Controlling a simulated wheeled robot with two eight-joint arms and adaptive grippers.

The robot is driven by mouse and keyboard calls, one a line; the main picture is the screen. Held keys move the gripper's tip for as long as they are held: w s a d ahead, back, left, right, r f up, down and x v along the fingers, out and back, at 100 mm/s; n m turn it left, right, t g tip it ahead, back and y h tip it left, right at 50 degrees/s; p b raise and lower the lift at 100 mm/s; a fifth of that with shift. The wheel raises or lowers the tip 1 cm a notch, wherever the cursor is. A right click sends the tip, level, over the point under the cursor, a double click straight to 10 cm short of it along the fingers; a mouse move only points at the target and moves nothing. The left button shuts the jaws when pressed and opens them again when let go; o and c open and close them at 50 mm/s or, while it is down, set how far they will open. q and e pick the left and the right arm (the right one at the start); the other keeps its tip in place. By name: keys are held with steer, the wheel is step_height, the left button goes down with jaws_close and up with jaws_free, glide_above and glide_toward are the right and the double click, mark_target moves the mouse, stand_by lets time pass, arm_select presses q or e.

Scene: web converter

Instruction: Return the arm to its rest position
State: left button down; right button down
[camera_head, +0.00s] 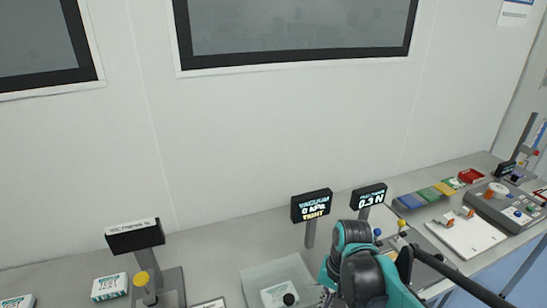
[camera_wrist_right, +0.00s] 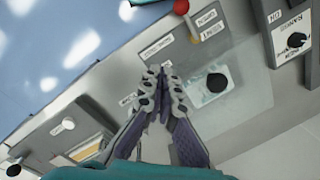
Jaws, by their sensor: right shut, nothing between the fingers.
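My right arm (camera_head: 362,265), teal and black, reaches in from the lower right in the head view. It is bent over the bench, and its gripper is mostly hidden at the bottom edge. In the right wrist view my right gripper (camera_wrist_right: 161,80) has its grey, purple-padded fingers together with nothing between them. A clear box (camera_wrist_right: 240,108) lies beyond the fingertips. Inside it is a white label packet with a black round knob (camera_wrist_right: 217,83). The box also shows in the head view (camera_head: 254,275), left of the arm. My left gripper is not in view.
A vacuum display (camera_head: 311,205) and a force display (camera_head: 369,196) stand close behind my right arm. A display stand (camera_head: 135,237) is at left. Coloured pads (camera_head: 427,194), a white board (camera_head: 466,234) and a grey device (camera_head: 510,204) sit at right.

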steer(key=s+d+f+n+t+h+b, duration=0.1)
steer(key=s+d+f+n+t+b, duration=0.2)
steer(key=s+d+n+t+b, duration=0.1)
steer(key=s+n+t+b, duration=0.1)
steer(key=s+t, duration=0.1)
steer(key=t, duration=0.1)
steer(key=shift+f+b, duration=0.3)
steer(key=shift+f, duration=0.05)
steer(key=shift+d, duration=0.1)
stand_by(0.6)
